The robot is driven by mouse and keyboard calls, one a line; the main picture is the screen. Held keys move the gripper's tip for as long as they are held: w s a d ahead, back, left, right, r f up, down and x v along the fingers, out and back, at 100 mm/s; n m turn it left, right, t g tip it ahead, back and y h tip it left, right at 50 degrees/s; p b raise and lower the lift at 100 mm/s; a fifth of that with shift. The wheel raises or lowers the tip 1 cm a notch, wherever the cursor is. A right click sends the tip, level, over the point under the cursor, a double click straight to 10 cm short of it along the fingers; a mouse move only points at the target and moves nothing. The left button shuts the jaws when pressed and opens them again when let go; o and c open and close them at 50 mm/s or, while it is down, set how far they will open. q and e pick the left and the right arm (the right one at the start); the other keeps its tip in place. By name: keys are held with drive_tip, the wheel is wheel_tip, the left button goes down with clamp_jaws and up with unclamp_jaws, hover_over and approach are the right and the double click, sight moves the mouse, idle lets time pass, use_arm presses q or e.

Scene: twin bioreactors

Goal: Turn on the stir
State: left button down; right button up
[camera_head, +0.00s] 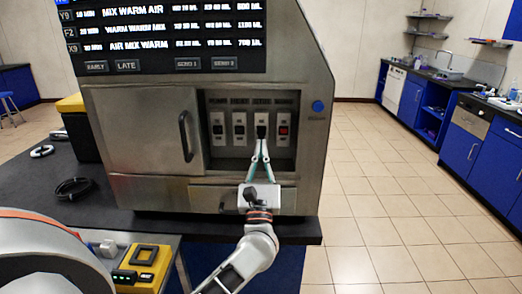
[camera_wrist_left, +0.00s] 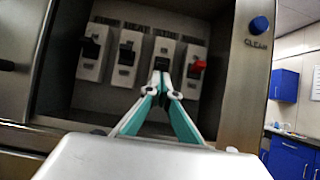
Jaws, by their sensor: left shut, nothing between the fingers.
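A steel bioreactor cabinet (camera_head: 315,165) stands on a dark bench with a recessed panel of several rocker switches on white plates. The stir switch (camera_head: 262,119) is third from the left; it also shows in the left wrist view (camera_wrist_left: 164,48). My left gripper (camera_head: 263,145) reaches into the recess from the front. Its green-and-white fingers are closed together, empty, with the tips (camera_wrist_left: 161,76) at the lower part of the stir switch, partly hiding it. I cannot tell whether they touch it or which way it is set. My right gripper is not in view.
A red switch (camera_wrist_left: 197,68) sits just right of the fingers, and two black switches (camera_wrist_left: 127,55) sit left. The recess walls enclose the fingers. A blue CLEAN button (camera_head: 318,106) is on the right frame. A display (camera_head: 160,35) is above, a handled door (camera_head: 150,130) left.

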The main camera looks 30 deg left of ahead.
use_arm(q)
drive_tip(key=shift+s+d+r, duration=0.1)
drive_tip(key=shift+s+r, duration=0.1)
drive_tip(key=shift+r, duration=0.1)
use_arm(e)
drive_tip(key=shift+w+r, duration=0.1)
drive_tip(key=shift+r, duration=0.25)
use_arm(q)
drive_tip(key=shift+s+d+r+p, duration=0.15)
drive_tip(key=shift+s+r+p, duration=0.1)
drive_tip(key=shift+r+p, duration=0.25)
drive_tip(key=shift+s+d+r+p, duration=0.1)
drive_tip(key=shift+s+r+p, duration=0.1)
drive_tip(key=shift+r+p, duration=0.25)
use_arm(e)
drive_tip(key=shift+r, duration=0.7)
